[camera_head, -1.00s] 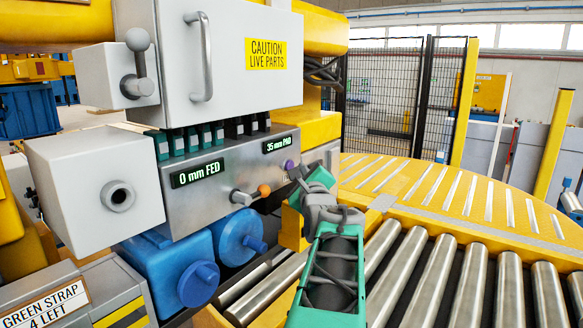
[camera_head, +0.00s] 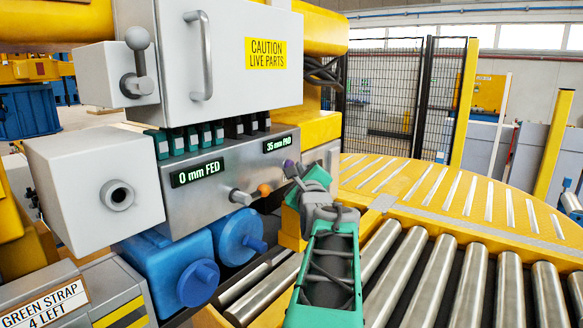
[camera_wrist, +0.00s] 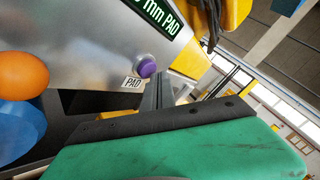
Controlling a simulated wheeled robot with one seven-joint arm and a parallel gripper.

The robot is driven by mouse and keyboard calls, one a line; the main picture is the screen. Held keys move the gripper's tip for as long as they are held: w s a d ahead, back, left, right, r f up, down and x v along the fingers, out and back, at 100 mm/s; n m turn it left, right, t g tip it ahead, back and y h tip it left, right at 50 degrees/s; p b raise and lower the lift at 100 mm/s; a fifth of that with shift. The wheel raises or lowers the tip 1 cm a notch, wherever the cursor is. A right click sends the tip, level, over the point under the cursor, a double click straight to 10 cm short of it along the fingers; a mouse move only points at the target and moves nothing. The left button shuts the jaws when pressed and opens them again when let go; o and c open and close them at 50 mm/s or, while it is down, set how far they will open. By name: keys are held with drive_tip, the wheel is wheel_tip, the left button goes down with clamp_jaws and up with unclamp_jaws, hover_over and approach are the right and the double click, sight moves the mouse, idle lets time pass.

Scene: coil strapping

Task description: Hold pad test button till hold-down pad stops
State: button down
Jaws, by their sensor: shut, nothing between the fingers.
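The purple pad test button (camera_wrist: 147,66) sticks out of the grey control panel, above a small "PAD" label (camera_wrist: 132,82) in the wrist view. In the head view the button (camera_head: 289,167) is small and close to my gripper (camera_head: 295,175), whose fingers are hard to make out there. In the wrist view my gripper (camera_wrist: 162,88) is shut and empty, its tips just right of and below the button. I cannot tell whether they touch it. The pad display (camera_head: 278,144) reads "35 mm PAD". The hold-down pad itself is not identifiable.
An orange knob (camera_head: 264,190) on a lever stands left of the button, and is close in the wrist view (camera_wrist: 22,76). The feed display (camera_head: 197,173) reads "0 mm FED". Blue motors (camera_head: 238,235) sit below the panel. Steel rollers (camera_head: 420,280) and a yellow roller table (camera_head: 470,205) lie right.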

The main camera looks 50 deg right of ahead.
drive_tip(key=shift+w, duration=0.55)
idle(2.4)
drive_tip(key=shift+s, duration=0.1)
idle(0.7)
drive_tip(key=shift+s+f+b, duration=0.15)
drive_tip(key=shift+s+b, duration=0.25)
drive_tip(key=shift+b, duration=0.05)
drive_tip(key=shift+s, duration=0.4)
drive_tip(key=s, duration=0.1)
drive_tip(key=s+b, duration=0.1)
drive_tip(key=s, duration=0.1)
drive_tip(key=s+b, duration=0.1)
drive_tip(key=s, duration=0.1)
drive_tip(key=shift+d, duration=0.25)
